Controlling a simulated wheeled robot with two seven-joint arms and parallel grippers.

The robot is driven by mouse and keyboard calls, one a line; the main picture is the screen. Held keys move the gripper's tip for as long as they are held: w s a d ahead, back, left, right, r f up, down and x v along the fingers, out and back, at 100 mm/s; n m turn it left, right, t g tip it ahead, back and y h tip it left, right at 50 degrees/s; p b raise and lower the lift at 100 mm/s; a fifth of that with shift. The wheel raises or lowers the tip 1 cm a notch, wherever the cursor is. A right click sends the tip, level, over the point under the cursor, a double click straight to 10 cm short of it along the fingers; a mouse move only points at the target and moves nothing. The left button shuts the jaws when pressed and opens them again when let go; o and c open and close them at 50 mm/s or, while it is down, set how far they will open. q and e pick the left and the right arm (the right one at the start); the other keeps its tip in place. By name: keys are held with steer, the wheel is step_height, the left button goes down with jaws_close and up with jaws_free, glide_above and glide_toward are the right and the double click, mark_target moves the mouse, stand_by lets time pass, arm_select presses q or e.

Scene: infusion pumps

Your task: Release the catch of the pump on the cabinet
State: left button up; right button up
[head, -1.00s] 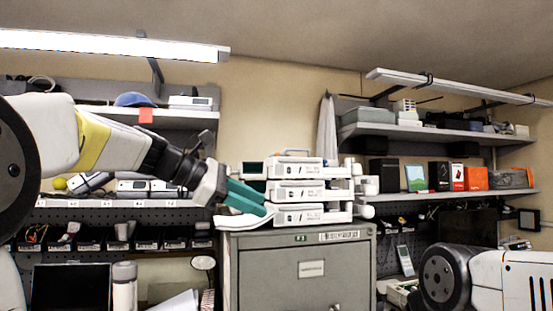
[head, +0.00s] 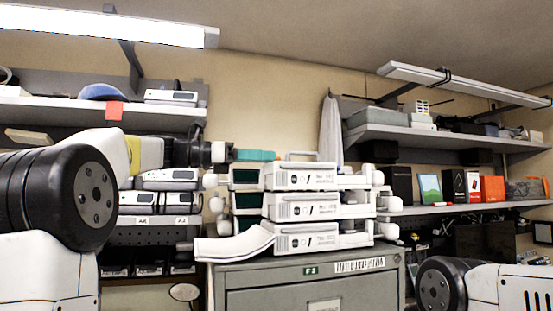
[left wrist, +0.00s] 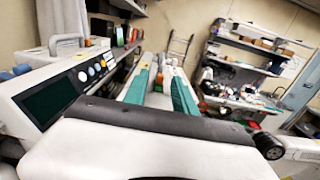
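Three white pumps are stacked on the grey cabinet (head: 372,288): a top pump (head: 300,177), a middle pump (head: 300,206) and a bottom pump (head: 305,240). My left gripper (head: 257,155) has teal fingers and is at the upper left of the stack, level with the top pump's upper edge. In the left wrist view its fingers (left wrist: 160,76) are apart, and a pump with a dark screen (left wrist: 46,101) and round buttons is close on the left. I cannot make out a catch. Contact with the pump cannot be told. My right gripper is out of view.
A curved white piece (head: 235,246) sticks out left of the bottom pump over the cabinet top. Shelves (head: 455,137) with boxes are at the right, and a shelf with devices (head: 172,97) is at the left. There is open air above the stack.

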arm_select(q)
steer(key=shift+x, duration=1.85)
steer(key=shift+s, duration=0.1)
jaws_close()
